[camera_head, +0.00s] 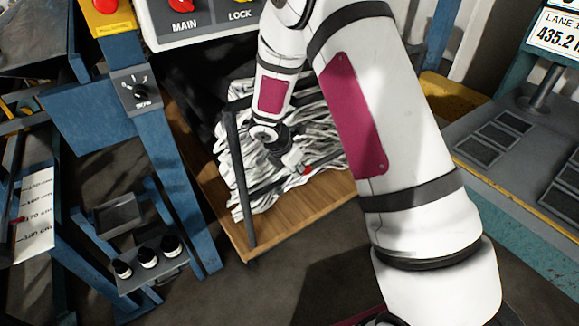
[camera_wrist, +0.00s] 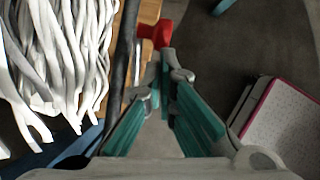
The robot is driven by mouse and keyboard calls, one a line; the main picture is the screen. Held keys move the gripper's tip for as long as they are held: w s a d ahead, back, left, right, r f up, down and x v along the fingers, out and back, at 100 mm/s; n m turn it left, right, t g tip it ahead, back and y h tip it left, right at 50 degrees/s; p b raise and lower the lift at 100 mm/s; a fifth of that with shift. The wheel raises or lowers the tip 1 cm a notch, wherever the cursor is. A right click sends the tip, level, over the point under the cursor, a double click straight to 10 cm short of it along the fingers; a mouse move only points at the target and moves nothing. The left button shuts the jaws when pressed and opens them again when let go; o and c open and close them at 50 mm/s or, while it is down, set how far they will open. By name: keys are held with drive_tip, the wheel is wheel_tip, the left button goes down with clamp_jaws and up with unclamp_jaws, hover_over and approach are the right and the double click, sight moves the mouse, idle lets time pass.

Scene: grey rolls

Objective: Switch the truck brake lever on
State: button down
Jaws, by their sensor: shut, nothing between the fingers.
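The brake lever shows as a small red piece (camera_head: 307,170) low on the truck in the head view. In the wrist view its red end (camera_wrist: 155,33) is just ahead of my fingertips, and whether they touch it is unclear. The truck has a wooden deck (camera_head: 268,236) and dark posts, and carries a heap of white and grey strips (camera_head: 250,180). My gripper (camera_head: 298,166) reaches down to the truck's near side in the head view. In the wrist view my gripper (camera_wrist: 166,68) is shut and empty, its teal-lined fingers converging. The lever's base is hidden.
A dark truck post (camera_wrist: 124,45) runs close to the left of my fingers, beside the hanging strips (camera_wrist: 60,55). A blue frame with a dial (camera_head: 138,90) stands left of the truck. Bare dark floor (camera_head: 300,265) lies in front.

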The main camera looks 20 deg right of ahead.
sight(306, 169)
drive_tip(key=shift+w+d+f, duration=0.15)
drive_tip(key=shift+d+f, duration=0.1)
drive_tip(key=shift+d, duration=0.05)
drive_tip(key=d+f, duration=0.1)
drive_tip(key=w+d+f+b, duration=0.1)
drive_tip(key=d, duration=0.1)
drive_tip(key=shift+d+f, duration=0.1)
drive_tip(key=shift+f, duration=0.1)
drive_tip(key=shift+s+r, duration=0.1)
drive_tip(key=shift+r, duration=0.1)
